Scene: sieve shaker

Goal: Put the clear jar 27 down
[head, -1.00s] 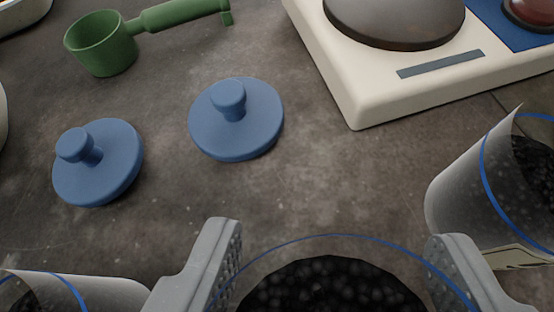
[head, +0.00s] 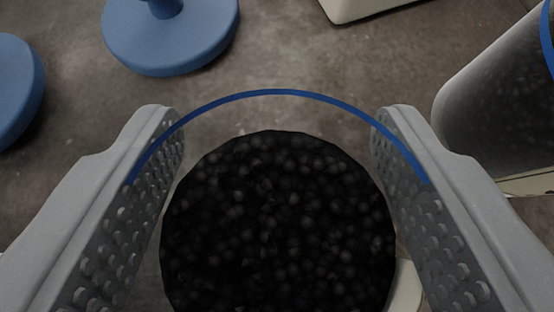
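The clear jar (head: 278,93) with a blue rim is seen from above, filled with black grains (head: 280,225). No number can be read on it. My gripper (head: 278,150) has one perforated grey finger on each side of the jar, and the rim meets both finger pads. It looks shut on the jar. The jar's base is hidden, so I cannot tell whether it touches the counter (head: 300,60).
Another clear jar (head: 490,105) with dark contents stands close to the right finger. A blue knobbed lid (head: 180,45) lies ahead to the left, and a second blue lid (head: 12,90) is at the left edge. A cream-coloured base (head: 365,8) shows at the top. Bare counter lies just ahead.

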